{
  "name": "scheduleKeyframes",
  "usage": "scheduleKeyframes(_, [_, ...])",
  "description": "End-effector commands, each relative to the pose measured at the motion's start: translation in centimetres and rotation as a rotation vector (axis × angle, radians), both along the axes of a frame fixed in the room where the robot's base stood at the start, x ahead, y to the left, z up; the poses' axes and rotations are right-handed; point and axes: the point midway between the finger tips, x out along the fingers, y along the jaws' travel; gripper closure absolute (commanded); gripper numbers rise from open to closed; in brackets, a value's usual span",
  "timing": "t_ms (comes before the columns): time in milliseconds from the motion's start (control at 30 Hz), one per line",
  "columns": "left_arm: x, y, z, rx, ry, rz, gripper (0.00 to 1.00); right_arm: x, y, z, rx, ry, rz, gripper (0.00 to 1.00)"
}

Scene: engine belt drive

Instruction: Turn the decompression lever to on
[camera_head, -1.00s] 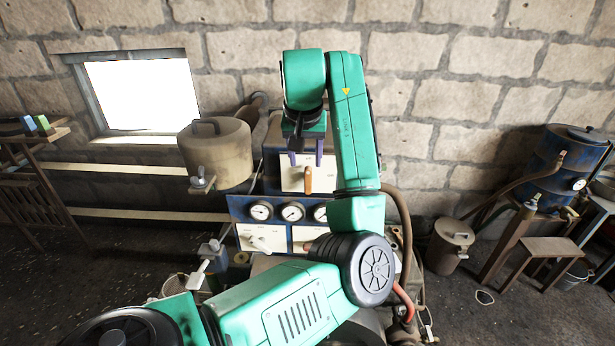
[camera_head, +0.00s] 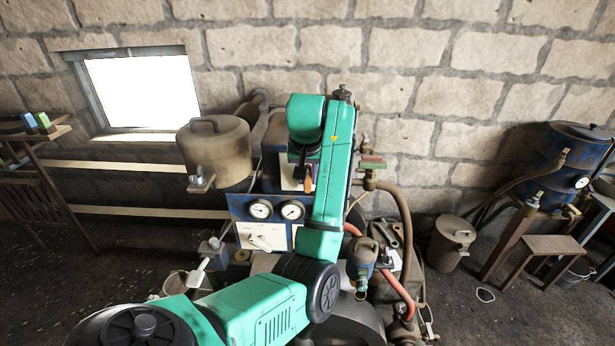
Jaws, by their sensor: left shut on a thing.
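My left gripper (camera_head: 303,174) is in front of the upper white plate (camera_head: 289,178) on the blue engine panel. It is shut on a lever with an orange-brown handle (camera_head: 308,184), whose lower end shows below the fingers, pointing down. The arm and wrist hide the lever's pivot and most of the plate, so any on or off marks cannot be read. A second lever, with a white handle (camera_head: 260,243), sits on the lower white plate. My right gripper is not in view.
Two round gauges (camera_head: 292,211) show on the blue strip left of my arm. A tan tank (camera_head: 216,152) stands at the left of the panel. Pipes, a red hose (camera_head: 398,290) and a small canister (camera_head: 362,262) crowd the right. Open floor lies at far left.

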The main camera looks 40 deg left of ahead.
Motion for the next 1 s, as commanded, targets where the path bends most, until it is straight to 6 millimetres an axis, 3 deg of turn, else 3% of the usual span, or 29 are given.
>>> scheduleKeyframes(467, [0.11, -0.06, 0.00, 0.132, 0.099, 0.000, 1.00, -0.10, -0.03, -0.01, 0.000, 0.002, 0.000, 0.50])
scheduleKeyframes(1000, [0.32, -0.33, -0.16, 0.525, 0.397, 0.000, 1.00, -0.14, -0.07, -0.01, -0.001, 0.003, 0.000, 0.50])
